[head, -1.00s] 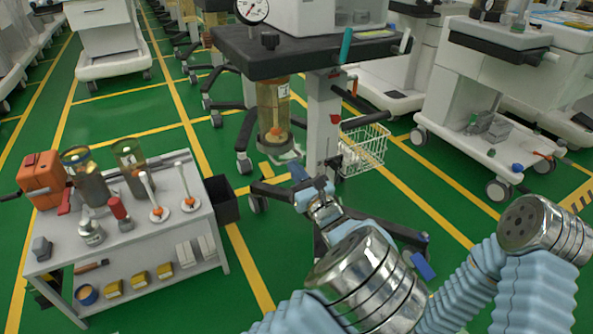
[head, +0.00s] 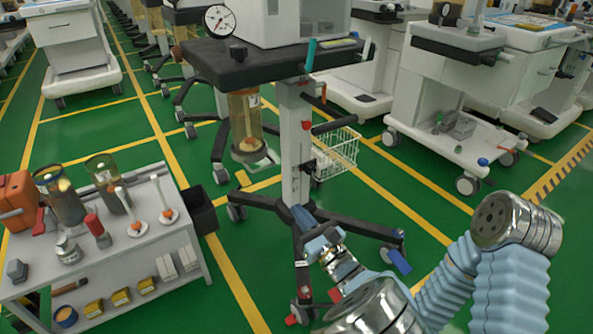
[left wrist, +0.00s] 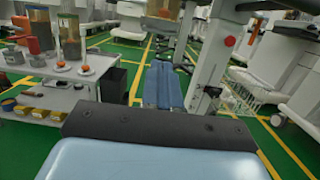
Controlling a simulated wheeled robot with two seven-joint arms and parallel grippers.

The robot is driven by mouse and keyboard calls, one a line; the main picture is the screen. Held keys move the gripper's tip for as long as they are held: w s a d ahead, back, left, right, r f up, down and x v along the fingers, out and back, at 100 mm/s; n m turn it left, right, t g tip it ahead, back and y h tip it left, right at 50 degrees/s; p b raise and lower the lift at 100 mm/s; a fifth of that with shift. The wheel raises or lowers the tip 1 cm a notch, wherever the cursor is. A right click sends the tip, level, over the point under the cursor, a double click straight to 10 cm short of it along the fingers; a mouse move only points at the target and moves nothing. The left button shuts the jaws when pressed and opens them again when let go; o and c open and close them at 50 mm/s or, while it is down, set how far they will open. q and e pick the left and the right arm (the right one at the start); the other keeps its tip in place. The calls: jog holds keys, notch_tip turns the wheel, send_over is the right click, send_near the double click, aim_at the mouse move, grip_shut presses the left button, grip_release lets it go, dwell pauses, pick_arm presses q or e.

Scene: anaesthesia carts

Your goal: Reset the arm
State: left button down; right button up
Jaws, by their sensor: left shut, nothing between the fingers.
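My left arm comes up from the bottom of the head view. Its left gripper (head: 302,217) is shut and empty, low in front of the base of the nearest anaesthesia cart (head: 270,62). In the left wrist view the gripper's blue fingers (left wrist: 163,86) lie together, with nothing between them, pointing away over the green floor. My right arm (head: 505,250) shows at the right as a ribbed light-blue sleeve and a metal joint. Its gripper is not seen.
A grey side cart (head: 140,248) with glass canisters and an orange box (head: 17,200) stands at the left, a black bin (head: 198,210) beside it. The nearest cart carries a canister (head: 245,122) and a wire basket (head: 335,155). Its dark legs spread near my gripper.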

pick_arm(q)
jog(key=s+a+f+n+g+h+p, duration=0.1)
jog(key=s+a+f+n+g, duration=0.25)
jog(key=a+f+g, duration=0.5)
jog(key=s+a+f+n+g+h+p, duration=0.1)
jog(key=s+a+f+n+g, duration=0.35)
jog(key=f, duration=0.65)
jog(key=s+a+f+n+g+h+p, duration=0.1)
jog(key=s+f+n+g+h, duration=0.6)
jog(key=s, duration=0.5)
jog(key=d+n+t+h, duration=0.1)
jog(key=n+h, duration=0.1)
jog(key=n, duration=0.3)
jog(key=s+d+n+t+h+p, duration=0.1)
jog(key=d+n+t+h, duration=0.1)
jog(key=n, duration=0.3)
jog(key=d+n+t+h+p, duration=0.1)
jog(key=n+t+h, duration=0.1)
jog(key=n, duration=0.3)
jog(key=shift+s+d+r+h, duration=0.15)
jog(key=shift+s+d+h, duration=0.15)
jog(key=shift+h, duration=0.5)
